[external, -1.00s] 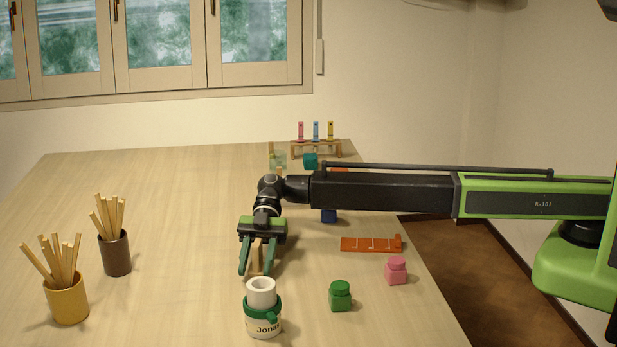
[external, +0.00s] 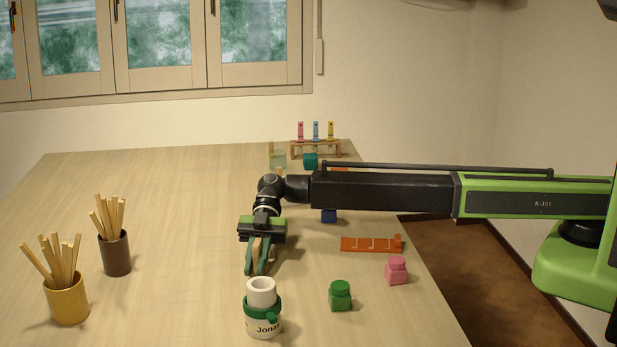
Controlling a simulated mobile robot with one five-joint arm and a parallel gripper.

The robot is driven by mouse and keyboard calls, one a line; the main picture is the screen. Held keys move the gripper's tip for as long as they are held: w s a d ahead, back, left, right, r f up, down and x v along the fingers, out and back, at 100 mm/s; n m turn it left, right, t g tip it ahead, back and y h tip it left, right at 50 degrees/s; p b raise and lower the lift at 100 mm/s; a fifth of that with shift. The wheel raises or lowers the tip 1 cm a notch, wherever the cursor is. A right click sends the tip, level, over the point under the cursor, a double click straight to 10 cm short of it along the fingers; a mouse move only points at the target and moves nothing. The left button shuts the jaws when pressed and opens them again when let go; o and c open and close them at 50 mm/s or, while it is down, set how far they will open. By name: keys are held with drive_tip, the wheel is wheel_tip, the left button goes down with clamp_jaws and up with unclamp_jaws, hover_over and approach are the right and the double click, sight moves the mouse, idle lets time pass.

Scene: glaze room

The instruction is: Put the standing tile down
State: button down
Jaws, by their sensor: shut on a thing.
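The standing tile (external: 256,254) is a small tan, upright piece on the table, mostly hidden by my gripper's fingers. My gripper (external: 256,268) points down at it and is shut on it, with one green finger on each side. The tile looks upright; I cannot tell whether its lower edge touches the table.
Stick-filled cups (external: 67,304) (external: 115,256) stand left; the table between is clear.

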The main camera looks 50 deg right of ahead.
sight(254, 247)
wheel_tip(254, 247, up, 5)
drive_tip(key=p, duration=0.4)
drive_tip(key=shift+f, duration=0.2)
drive_tip(key=w+d+r+p, duration=0.3)
drive_tip(key=d+r+p, duration=0.35)
drive_tip(key=d, duration=0.45)
drive_tip(key=w+d+m+t+y, duration=0.2)
drive_tip(key=w+d+m+t, duration=0.45)
drive_tip(key=w+d, duration=0.7)
drive_tip(key=shift+t, duration=0.25)
drive_tip(key=b+x, duration=0.2)
drive_tip(key=x, duration=0.2)
drive_tip(key=f+b+x, duration=0.1)
drive_tip(key=b+x, duration=0.1)
drive_tip(key=x, duration=0.2)
drive_tip(key=s+d+f+b+x, duration=0.1)
drive_tip(key=b+x, duration=0.1)
drive_tip(key=x, duration=0.2)
drive_tip(key=shift+a+f+b, duration=0.15)
drive_tip(key=shift+a+b, duration=0.05)
drive_tip(key=shift+b, duration=0.1)
drive_tip(key=shift+a, duration=0.25)
wheel_tip(254, 247, down, 4)
drive_tip(key=b, duration=0.4)
drive_tip(key=shift+f, duration=0.2)
drive_tip(key=shift+r, duration=0.25)
drive_tip(key=shift+f, duration=0.15)
drive_tip(key=c, duration=1.4)
unclamp_jaws()
